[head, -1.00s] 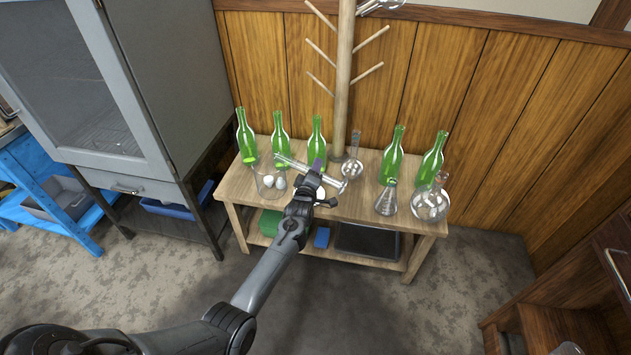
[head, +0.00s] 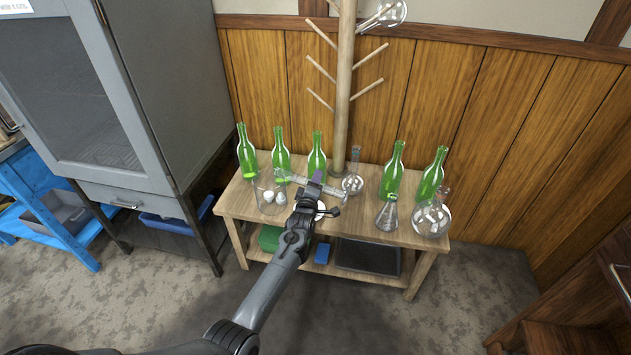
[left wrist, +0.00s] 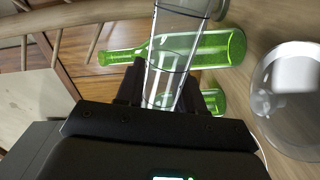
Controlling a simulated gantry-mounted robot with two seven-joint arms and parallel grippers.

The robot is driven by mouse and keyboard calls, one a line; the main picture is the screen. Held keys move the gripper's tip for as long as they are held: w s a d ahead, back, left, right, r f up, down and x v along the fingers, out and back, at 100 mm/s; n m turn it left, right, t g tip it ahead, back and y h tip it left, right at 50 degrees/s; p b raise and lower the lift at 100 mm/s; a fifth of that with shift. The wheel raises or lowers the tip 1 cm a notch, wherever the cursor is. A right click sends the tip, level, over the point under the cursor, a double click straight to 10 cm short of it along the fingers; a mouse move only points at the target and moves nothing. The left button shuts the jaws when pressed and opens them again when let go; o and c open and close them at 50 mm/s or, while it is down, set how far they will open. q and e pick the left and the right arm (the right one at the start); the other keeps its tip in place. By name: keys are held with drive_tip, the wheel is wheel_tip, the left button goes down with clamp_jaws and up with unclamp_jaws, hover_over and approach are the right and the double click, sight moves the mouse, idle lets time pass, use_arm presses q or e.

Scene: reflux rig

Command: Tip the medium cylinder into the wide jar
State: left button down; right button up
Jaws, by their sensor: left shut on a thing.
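A clear glass cylinder (head: 332,191) lies almost level in my left gripper (head: 316,182), above the wooden table. Its left end is close to the rim of a wide clear jar (head: 261,185), which stands upright at the table's left. I cannot tell whether that end is over the jar's opening. White round pieces show inside or behind the jar. In the left wrist view the cylinder (left wrist: 172,62) passes between the dark fingers (left wrist: 160,95), and the jar (left wrist: 285,135) is at the right. I cannot tell what the cylinder contains. My right gripper is out of view.
Several green bottles (head: 393,172) line the table's back edge. A round flask (head: 352,183), a conical flask (head: 388,214) and a larger round flask (head: 432,219) stand right of my gripper. A wooden peg post (head: 343,95) rises behind. A grey cabinet (head: 165,90) stands left.

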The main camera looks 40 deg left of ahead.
use_arm(q)
drive_tip(key=s+d+r+m+t+h+p, duration=0.2)
drive_tip(key=s+d+r+m+h+p, duration=0.3)
drive_tip(key=d+r+p, duration=0.9)
drive_tip(key=s+d+r+m+t+h+p, duration=0.1)
drive_tip(key=s+d+r+h+p, duration=0.45)
drive_tip(key=d+r+p, duration=0.7)
drive_tip(key=w+a+f+n+g+y+b, duration=0.1)
drive_tip(key=w+a+f+n+y+b, duration=0.2)
drive_tip(key=a+f+b, duration=1)
drive_tip(key=w+a+f+n+g+y+b, duration=0.2)
drive_tip(key=w+a+f+y+b, duration=0.5)
drive_tip(key=a+f+b, duration=0.6)
drive_tip(key=shift+w+a+f+n+b, duration=0.3)
drive_tip(key=shift+n+b, duration=0.2)
drive_tip(key=shift+b, duration=0.45)
drive_tip(key=shift+r+y, duration=0.15)
drive_tip(key=shift+y, duration=0.1)
